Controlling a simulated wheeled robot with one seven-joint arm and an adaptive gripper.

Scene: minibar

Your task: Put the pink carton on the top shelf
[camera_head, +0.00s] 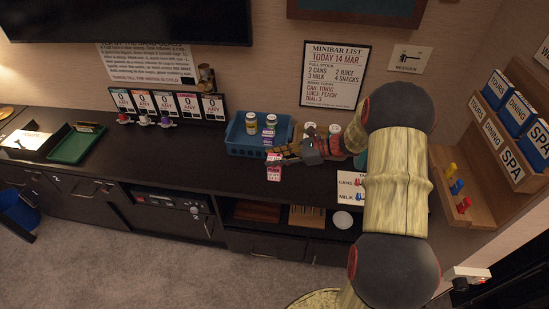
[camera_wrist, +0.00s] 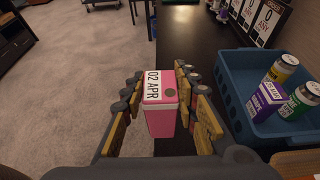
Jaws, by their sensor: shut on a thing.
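The pink carton (camera_wrist: 160,118) has a white top label reading "02 APR". In the wrist view my gripper (camera_wrist: 160,92) has its fingers on both sides of it and is shut on it. In the head view the carton (camera_head: 274,174) hangs below my gripper (camera_head: 272,158), in front of the blue basket and near the counter's front edge. I cannot tell from the pictures which surface is the top shelf. An open compartment (camera_head: 287,206) under the counter holds a wooden box and a slotted wooden rack.
A blue basket (camera_head: 236,144) holds cans and a purple carton (camera_wrist: 265,100). The counter left of the basket has free room.

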